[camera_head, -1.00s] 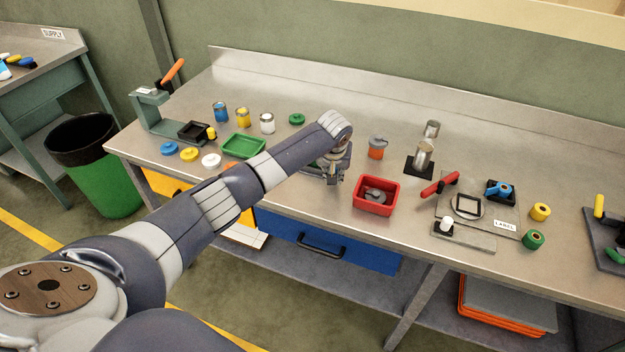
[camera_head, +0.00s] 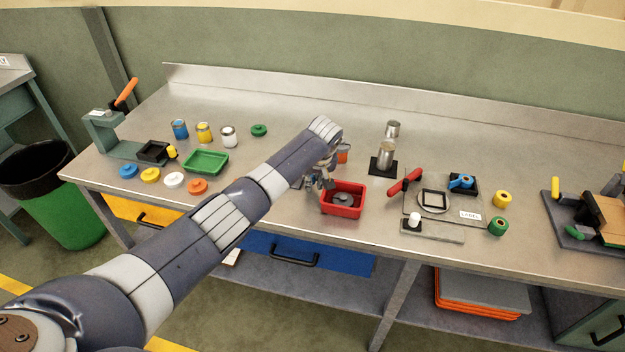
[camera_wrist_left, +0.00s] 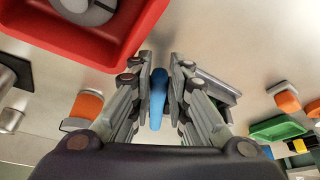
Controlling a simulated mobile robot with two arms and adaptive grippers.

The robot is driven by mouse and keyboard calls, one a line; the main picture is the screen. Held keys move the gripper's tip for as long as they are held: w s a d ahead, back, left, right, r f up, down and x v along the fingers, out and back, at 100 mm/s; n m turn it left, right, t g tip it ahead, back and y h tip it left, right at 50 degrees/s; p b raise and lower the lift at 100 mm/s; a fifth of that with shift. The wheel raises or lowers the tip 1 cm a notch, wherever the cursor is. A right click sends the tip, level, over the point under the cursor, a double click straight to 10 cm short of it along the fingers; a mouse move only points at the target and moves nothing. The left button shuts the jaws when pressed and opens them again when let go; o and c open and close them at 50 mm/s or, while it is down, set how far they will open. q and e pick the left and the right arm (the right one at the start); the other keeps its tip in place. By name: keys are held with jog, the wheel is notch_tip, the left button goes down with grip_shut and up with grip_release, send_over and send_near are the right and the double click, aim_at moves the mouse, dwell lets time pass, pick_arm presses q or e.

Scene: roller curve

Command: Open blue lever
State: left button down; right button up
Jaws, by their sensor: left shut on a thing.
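My left gripper (camera_head: 322,178) is over the worktop at the left edge of the red bin in the head view. In the left wrist view, the gripper (camera_wrist_left: 163,85) has its fingers on either side of a blue lever handle (camera_wrist_left: 157,98) and is shut on it. The handle runs lengthwise between the fingers. The lever's base is mostly hidden behind my wrist and fingers, so I cannot tell the lever's angle. My right gripper is out of view.
The red bin (camera_head: 360,209) is close beside the gripper and holds a grey part. Metal cylinders (camera_head: 386,153) stand behind it. A red-handled clamp (camera_head: 404,181) is to the right. A green tray (camera_head: 206,172) and several cans are left. The worktop's back strip is clear.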

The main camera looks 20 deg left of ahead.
pick_arm(q)
jog(key=c, duration=1.5)
grip_release()
jog(key=shift+d+r, duration=0.15)
jog(key=shift+r, duration=0.3)
jog(key=shift+v, duration=3.5)
jog(key=shift+s+f, duration=0.15)
jog(key=shift+s, duration=0.15)
